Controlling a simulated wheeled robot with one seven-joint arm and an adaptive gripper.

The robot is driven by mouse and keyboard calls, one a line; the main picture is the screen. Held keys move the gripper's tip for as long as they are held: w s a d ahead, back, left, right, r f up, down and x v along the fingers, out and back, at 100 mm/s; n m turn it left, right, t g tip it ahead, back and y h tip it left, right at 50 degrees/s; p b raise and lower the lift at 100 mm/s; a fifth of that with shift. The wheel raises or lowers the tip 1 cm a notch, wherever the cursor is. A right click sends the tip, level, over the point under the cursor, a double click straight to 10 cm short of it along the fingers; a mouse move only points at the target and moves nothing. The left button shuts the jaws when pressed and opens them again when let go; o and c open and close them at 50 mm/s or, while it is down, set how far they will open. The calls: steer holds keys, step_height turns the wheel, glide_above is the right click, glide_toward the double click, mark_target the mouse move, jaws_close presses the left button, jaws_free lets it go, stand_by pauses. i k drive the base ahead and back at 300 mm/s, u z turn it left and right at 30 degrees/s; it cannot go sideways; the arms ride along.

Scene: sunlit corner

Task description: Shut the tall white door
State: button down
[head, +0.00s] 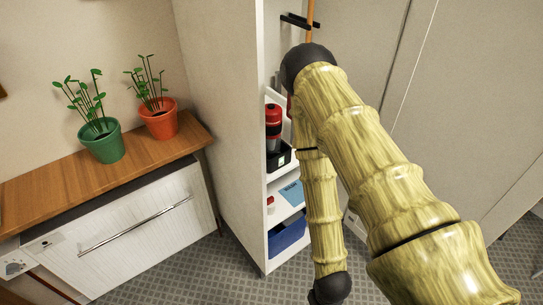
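A tall white cabinet (228,120) stands in the middle of the head view, with its front open and its shelves showing. A large pale panel (465,100) at the right looks like the tall door, standing away from the opening; its hinge side and exact angle are hard to tell. My arm, with yellow-brown wood-like links, crosses in front of the opening and the panel. It bends at a black joint near the top and runs down to a black end part at the bottom. My gripper's fingers do not show.
The shelves hold a red and black flask (273,119), a black bin (279,158) and a blue box (288,236). An orange pole (310,12) stands by black brackets. Left, a wooden counter (50,188) carries green (103,145) and orange (159,122) plant pots above a white appliance (130,235).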

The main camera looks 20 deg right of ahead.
mark_target(463, 103)
steer(key=z, duration=3.15)
steer(key=i, duration=4.15)
steer(key=u, duration=2.95)
